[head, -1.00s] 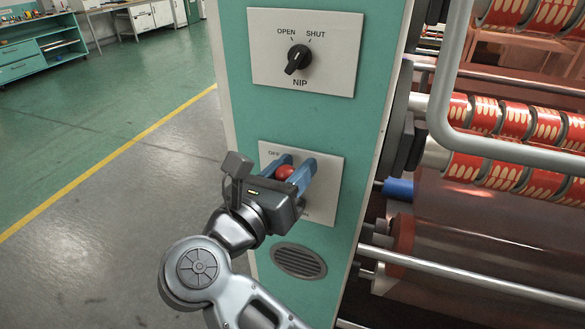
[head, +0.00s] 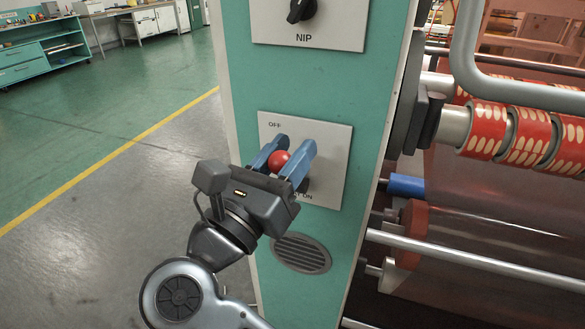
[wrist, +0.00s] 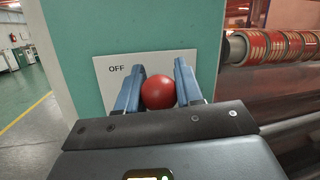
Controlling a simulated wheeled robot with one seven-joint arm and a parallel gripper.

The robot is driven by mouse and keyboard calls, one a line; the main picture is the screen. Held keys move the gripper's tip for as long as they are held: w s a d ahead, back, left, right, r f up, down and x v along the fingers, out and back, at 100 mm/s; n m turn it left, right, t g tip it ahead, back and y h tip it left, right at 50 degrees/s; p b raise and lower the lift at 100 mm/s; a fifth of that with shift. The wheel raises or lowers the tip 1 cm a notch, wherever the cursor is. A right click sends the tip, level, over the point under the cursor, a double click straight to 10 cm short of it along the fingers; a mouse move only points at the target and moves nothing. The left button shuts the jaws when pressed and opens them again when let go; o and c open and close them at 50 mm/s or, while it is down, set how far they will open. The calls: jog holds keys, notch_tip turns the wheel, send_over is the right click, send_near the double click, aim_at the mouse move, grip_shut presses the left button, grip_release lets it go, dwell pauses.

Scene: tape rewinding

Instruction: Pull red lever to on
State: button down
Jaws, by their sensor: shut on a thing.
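The red lever's ball knob (head: 279,160) stands out from a white plate (head: 334,140) on the teal machine panel. The plate reads OFF at its upper left and ON at its lower edge. My gripper (head: 284,152) has its two blue fingers on either side of the knob and is shut on it. In the wrist view the red knob (wrist: 158,93) sits between the fingers (wrist: 158,80). The lever's shaft is hidden behind the knob and gripper. I cannot tell its exact angle.
A NIP switch (head: 301,10) is on a plate above. A round-ended vent (head: 301,253) lies below the lever plate. Rollers with red printed tape (head: 505,135) and a bent grey rail (head: 470,60) are at the right. The floor at the left is clear.

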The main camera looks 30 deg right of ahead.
jog(key=s+a+f+m+h+b, duration=0.2)
jog(key=a+f+h+b, duration=0.2)
jog(key=b, duration=1.4)
jog(key=f+h, duration=0.1)
jog(key=h, duration=0.1)
jog(key=shift+s+f+m+h+b, duration=0.3)
jog(key=shift+s+m+h, duration=0.1)
jog(key=shift+s+f+b, duration=0.1)
jog(key=shift+b, duration=0.25)
jog(key=c, duration=0.8)
grip_release()
jog(key=shift+o, duration=0.2)
jog(key=v, duration=0.7)
jog(key=shift+a+f, duration=0.25)
jog(key=shift+a, duration=0.05)
jog(key=shift+s, duration=0.15)
